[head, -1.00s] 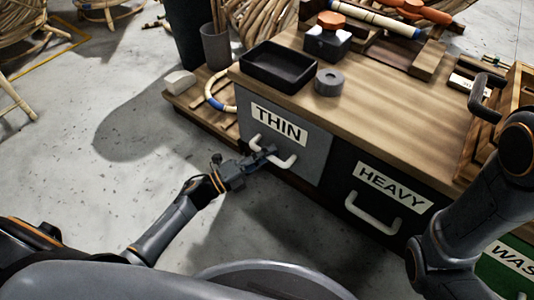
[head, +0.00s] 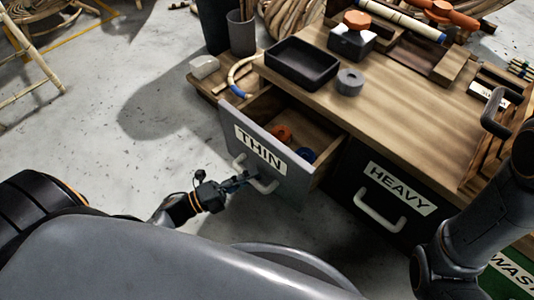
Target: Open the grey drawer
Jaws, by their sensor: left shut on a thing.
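The grey drawer (head: 281,178), labelled THIN, stands pulled out from the left front of the wooden bench. Its inside shows an orange item (head: 281,134) and a blue item (head: 304,155). My left gripper (head: 246,179) is shut on the drawer's pale handle (head: 264,187), in front of the grey face. My right arm comes in at the right edge, but its gripper is not clearly seen.
A black drawer labelled HEAVY (head: 362,171) is shut to the right, with a green WASTE front (head: 510,272) beyond it. Open concrete floor lies left.

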